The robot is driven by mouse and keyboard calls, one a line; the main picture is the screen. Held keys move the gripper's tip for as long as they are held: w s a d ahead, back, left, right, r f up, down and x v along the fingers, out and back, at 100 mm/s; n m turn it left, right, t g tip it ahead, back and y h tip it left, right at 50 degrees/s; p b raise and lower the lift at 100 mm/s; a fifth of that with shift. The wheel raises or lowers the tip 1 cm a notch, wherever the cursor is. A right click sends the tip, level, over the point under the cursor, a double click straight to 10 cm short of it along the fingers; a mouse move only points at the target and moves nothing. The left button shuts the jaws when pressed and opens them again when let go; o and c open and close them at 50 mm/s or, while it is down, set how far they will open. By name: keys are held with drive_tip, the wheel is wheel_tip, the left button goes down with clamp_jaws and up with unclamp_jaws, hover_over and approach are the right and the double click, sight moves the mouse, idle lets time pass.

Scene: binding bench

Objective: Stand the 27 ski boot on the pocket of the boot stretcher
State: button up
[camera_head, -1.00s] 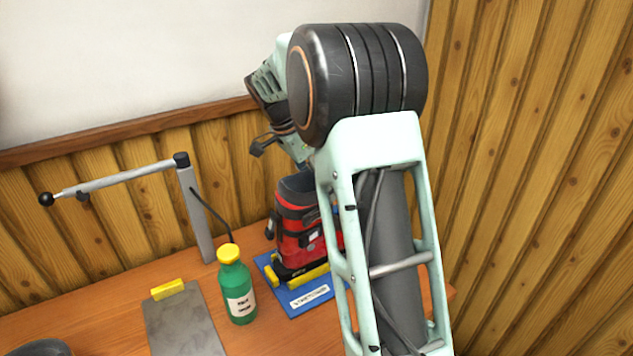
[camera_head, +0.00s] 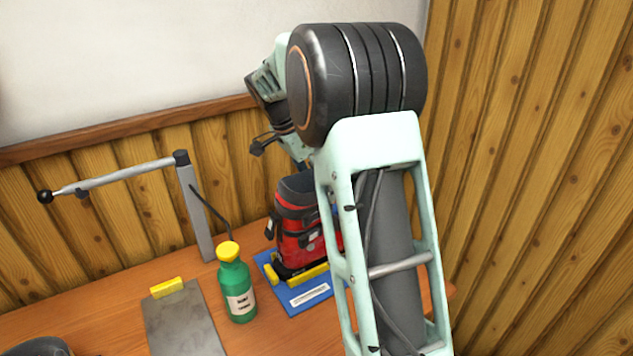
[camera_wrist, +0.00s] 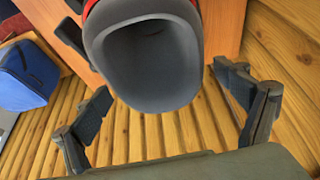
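A red and black ski boot (camera_head: 298,232) stands upright on a blue base (camera_head: 303,293) with yellow edge strips and a white label, the boot stretcher. No size number is readable on the boot. My arm hides the boot's right side and part of the base. My gripper (camera_head: 280,148) is above the boot top, partly hidden by my arm. In the wrist view my gripper (camera_wrist: 165,88) has its fingers wide apart, with clear space between them and the boot's grey open cuff (camera_wrist: 145,60). Nothing is held.
A green bottle (camera_head: 236,287) with a yellow cap stands left of the base. A grey plate (camera_head: 185,325) with a yellow block and a grey post with a lever (camera_head: 195,210) are farther left. The wood wall (camera_head: 130,225) is close behind. A blue object (camera_wrist: 27,75) shows in the wrist view.

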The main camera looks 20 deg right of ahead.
drive_tip(key=w+v, duration=0.1)
drive_tip(key=v, duration=1)
drive_tip(key=shift+s+a+r, duration=0.2)
drive_tip(key=shift+s+r, duration=0.15)
drive_tip(key=shift+s, duration=0.15)
